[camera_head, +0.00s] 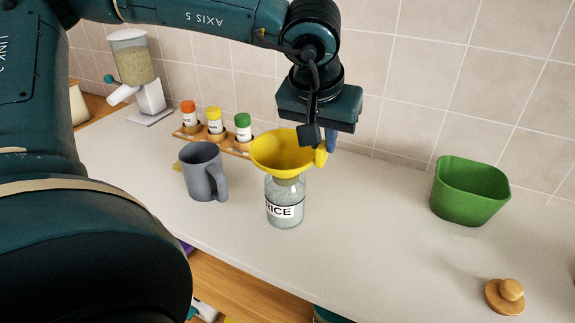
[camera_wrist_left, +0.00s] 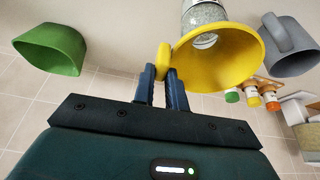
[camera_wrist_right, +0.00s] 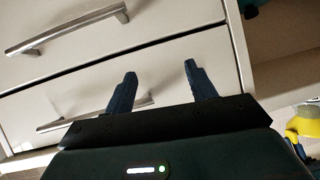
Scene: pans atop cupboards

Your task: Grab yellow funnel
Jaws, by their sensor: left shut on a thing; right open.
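The yellow funnel (camera_head: 283,151) sits at the mouth of the glass jar labelled RICE (camera_head: 286,200) on the counter in the head view. I cannot tell whether its spout still rests in the jar. My left gripper (camera_head: 326,146) is shut on the funnel's tab at its right side. In the left wrist view the two blue fingers (camera_wrist_left: 164,86) pinch the tab of the yellow funnel (camera_wrist_left: 218,58), with the jar (camera_wrist_left: 205,18) behind it. My right gripper (camera_wrist_right: 158,80) is open and empty in front of cupboard drawers in the right wrist view.
A grey mug (camera_head: 203,171) stands close left of the jar. A spice rack (camera_head: 222,138) with three bottles and a grain dispenser (camera_head: 137,75) are behind. A green container (camera_head: 469,190) and a wooden lid (camera_head: 507,296) are at right. The counter between jar and container is clear.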

